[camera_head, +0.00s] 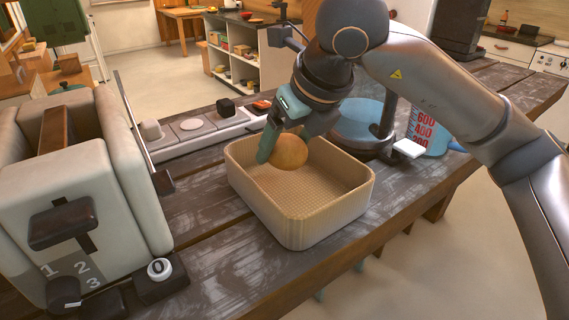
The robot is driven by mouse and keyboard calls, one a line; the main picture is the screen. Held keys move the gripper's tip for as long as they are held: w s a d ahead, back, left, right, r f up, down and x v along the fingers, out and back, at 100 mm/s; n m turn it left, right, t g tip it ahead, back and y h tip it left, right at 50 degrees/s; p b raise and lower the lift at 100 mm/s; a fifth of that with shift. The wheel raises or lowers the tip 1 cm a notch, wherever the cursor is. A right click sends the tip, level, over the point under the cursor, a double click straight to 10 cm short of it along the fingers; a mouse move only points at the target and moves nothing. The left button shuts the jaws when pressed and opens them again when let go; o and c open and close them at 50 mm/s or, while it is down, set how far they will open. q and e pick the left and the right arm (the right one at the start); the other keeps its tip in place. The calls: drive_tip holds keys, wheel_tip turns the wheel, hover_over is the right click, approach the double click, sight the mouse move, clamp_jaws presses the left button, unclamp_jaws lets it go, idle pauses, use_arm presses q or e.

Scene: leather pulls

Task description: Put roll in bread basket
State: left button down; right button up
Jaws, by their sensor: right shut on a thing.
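The roll (290,152) is a round, golden-brown bun at the middle of the head view. The bread basket (300,228) is a pale tan, open rectangular basket with rounded corners on the dark wooden table. My right gripper (276,146) comes in from the upper right and is shut on the roll. It holds the roll over the far left part of the basket opening, around rim height. I cannot tell if the roll touches the basket. The basket floor in view is bare. My left gripper is not in view.
A big white toaster (90,190) with a dark lever stands at the left. A kitchen scale (205,130) lies behind the basket. A measuring jug (424,130) and a dark-based appliance (362,140) stand behind right. The table right of the basket is mostly clear.

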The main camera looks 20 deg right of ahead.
sight(300, 141)
drive_tip(key=f, duration=0.1)
drive_tip(key=w+f, duration=0.2)
drive_tip(key=shift+w+d, duration=0.25)
drive_tip(key=shift+w+f, duration=0.15)
drive_tip(key=shift+f, duration=0.8)
drive_tip(key=shift+w+f, duration=0.1)
drive_tip(key=shift+f, duration=0.8)
drive_tip(key=shift+f, duration=0.1)
drive_tip(key=o, duration=0.8)
drive_tip(key=shift+r+p, duration=0.25)
drive_tip(key=shift+p, duration=0.05)
drive_tip(key=v, duration=1.1)
drive_tip(key=shift+s+d+r, duration=0.15)
drive_tip(key=shift+s+r, duration=0.1)
drive_tip(key=shift+r, duration=0.05)
